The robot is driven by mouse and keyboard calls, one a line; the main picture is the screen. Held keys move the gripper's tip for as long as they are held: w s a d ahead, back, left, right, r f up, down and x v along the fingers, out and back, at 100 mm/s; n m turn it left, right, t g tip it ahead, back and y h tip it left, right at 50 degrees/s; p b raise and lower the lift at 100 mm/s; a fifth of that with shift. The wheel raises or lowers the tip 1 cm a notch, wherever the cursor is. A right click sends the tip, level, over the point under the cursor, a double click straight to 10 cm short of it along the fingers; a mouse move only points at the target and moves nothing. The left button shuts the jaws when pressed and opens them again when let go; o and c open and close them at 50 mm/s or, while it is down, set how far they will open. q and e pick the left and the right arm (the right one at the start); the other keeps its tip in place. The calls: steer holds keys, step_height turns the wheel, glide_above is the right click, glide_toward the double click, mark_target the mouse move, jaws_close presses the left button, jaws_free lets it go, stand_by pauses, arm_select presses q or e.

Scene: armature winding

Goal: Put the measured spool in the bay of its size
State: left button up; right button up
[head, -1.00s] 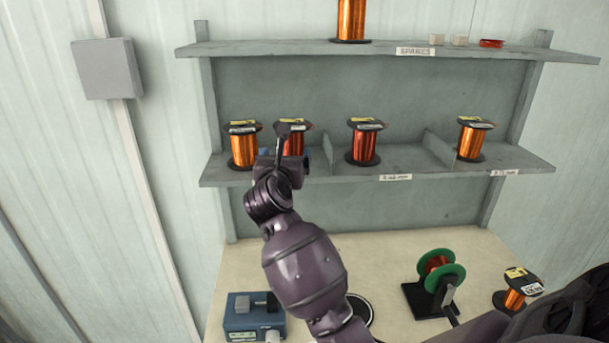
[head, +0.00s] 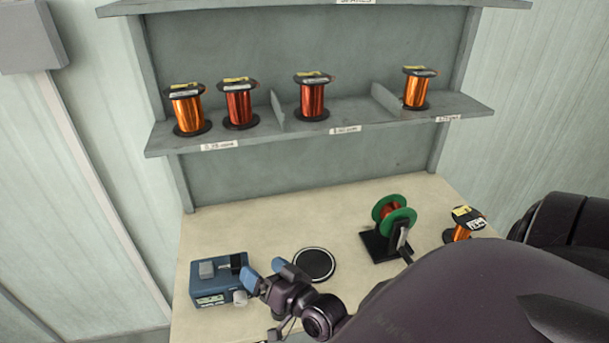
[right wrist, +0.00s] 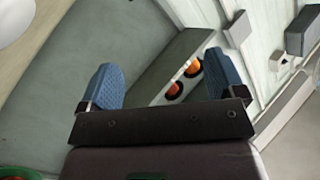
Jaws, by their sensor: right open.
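A shelf of bays (head: 360,124) holds wire spools. In the left bay stand an orange spool (head: 187,110) and, close to its right, a red spool (head: 238,104). Another red spool (head: 312,97) stands in the middle bay and an orange one (head: 416,90) in the right bay. All four are upright. My right gripper (head: 267,272) is open and empty, low over the bench beside the blue measuring device. In the right wrist view its blue fingers (right wrist: 165,85) are apart with nothing between them; two spools (right wrist: 174,90) show beyond. My left gripper is out of view.
The blue device (head: 219,281) sits at the bench's left. A round black-rimmed pad (head: 314,264) lies bare behind my gripper. A stand with a green-flanged reel (head: 395,222) and another orange spool (head: 464,225) are to the right. Dividers (head: 278,108) separate the bays.

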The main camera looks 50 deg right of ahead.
steer(key=s+f+n+g+h, duration=0.1)
steer(key=s+f+n+g, duration=0.4)
steer(key=s+f, duration=0.6)
steer(key=shift+d+n+g, duration=0.4)
steer(key=shift+n, duration=0.2)
steer(key=shift+r, duration=0.1)
